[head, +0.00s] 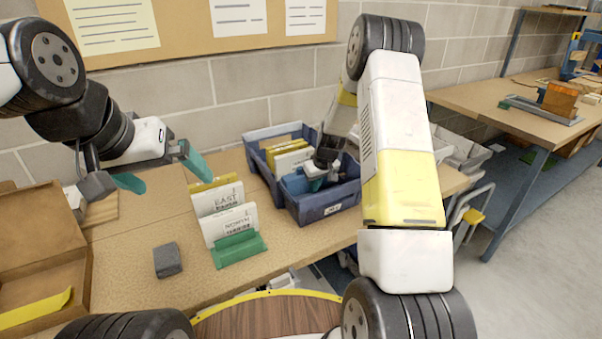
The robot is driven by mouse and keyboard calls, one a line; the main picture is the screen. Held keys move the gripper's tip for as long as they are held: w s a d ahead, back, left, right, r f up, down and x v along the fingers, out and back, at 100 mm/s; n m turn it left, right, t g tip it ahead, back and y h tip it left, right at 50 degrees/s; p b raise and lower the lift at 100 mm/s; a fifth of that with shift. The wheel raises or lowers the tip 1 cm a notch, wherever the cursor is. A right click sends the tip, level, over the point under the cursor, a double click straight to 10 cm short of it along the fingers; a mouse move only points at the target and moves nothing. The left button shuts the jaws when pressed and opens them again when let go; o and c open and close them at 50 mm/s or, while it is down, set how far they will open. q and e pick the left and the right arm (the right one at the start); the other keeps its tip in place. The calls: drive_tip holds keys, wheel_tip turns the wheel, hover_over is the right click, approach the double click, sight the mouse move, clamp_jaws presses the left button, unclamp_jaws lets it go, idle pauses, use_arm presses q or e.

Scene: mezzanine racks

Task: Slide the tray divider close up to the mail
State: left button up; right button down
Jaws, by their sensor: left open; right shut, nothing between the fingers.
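The dark blue tray (335,207) stands on the wooden bench, right of centre. Mail (292,158), yellow and white upright pieces, fills the tray's back left part. A lighter blue panel (294,184), apparently the tray divider, shows in front of the mail; its gap to the mail is hard to judge. My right gripper (314,175) is down inside the tray at the panel's right, shut and empty; its wrist hides part of the tray. Whether it touches the panel is unclear. My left gripper (162,172) is open and empty above the bench at left.
A green holder (239,249) with white and yellow labelled cards (228,212) stands left of the tray. A grey block (167,260) lies beside it. An open cardboard box (40,255) is at far left. Another bench (500,100) stands at right, with a walkway in front.

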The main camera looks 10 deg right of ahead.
drive_tip(key=shift+w+a, duration=0.2)
drive_tip(key=shift+w, duration=0.4)
drive_tip(key=shift+w+a, duration=0.1)
drive_tip(key=shift+w, duration=0.1)
idle(0.4)
drive_tip(key=shift+w+a, duration=0.3)
drive_tip(key=shift+w, duration=0.55)
drive_tip(key=shift+w+a, duration=0.2)
drive_tip(key=shift+w, duration=0.3)
drive_tip(key=shift+w+a, duration=0.15)
drive_tip(key=shift+w, duration=0.3)
idle(1.3)
drive_tip(key=shift+s, duration=0.1)
drive_tip(key=shift+s+d, duration=0.3)
drive_tip(key=shift+s, duration=0.35)
wheel_tip(320, 180, up, 12)
drive_tip(key=shift+r, duration=0.55)
idle(0.5)
